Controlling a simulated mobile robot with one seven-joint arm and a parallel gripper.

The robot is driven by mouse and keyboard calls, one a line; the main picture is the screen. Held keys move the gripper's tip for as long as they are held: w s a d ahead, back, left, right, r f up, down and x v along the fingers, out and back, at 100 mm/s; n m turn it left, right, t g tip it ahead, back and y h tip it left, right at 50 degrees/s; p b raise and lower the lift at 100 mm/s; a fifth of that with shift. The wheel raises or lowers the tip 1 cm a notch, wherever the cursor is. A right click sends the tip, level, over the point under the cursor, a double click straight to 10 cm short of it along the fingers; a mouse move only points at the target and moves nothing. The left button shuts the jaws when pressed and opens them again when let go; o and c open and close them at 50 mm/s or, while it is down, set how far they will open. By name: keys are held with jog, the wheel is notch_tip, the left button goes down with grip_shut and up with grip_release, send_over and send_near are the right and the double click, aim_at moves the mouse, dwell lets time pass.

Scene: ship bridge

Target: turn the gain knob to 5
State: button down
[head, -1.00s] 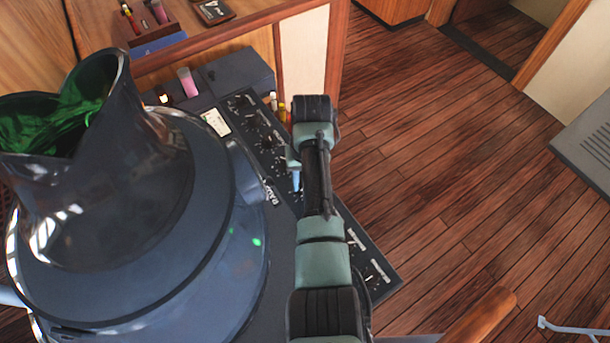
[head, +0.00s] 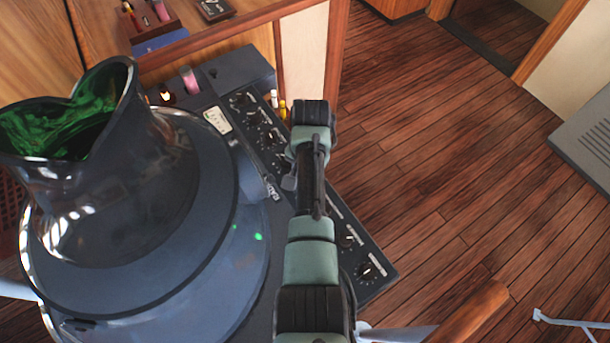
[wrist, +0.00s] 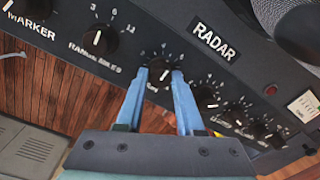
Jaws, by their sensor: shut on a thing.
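The gain knob (wrist: 162,77) is a small dark dial on the black radar panel, with a white pointer line and white numbers around it. In the wrist view its pointer slants up and slightly right. Its label is partly covered and hard to read. My gripper (wrist: 161,75) has its two blue fingers on either side of this knob and is shut on it. The fingers hide parts of the scale, so the exact setting cannot be read. In the head view my arm covers the knob.
The range knob (wrist: 99,40) and the marker knob (wrist: 35,8) sit left of it in the wrist view, and several more knobs (wrist: 235,113) sit right. In the head view the dark radar hood (head: 90,200) stands close left of my arm. Open wooden floor (head: 450,170) lies right.

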jog(key=shift+w+r, duration=0.1)
dwell(0.3)
jog(key=c, duration=0.5)
grip_release()
jog(key=shift+c, duration=0.2)
notch_tip(320, 180, up, 13)
jog(key=shift+s+d+b, duration=0.2)
jog(key=shift+d+b, duration=0.05)
jog(key=shift+b, duration=0.2)
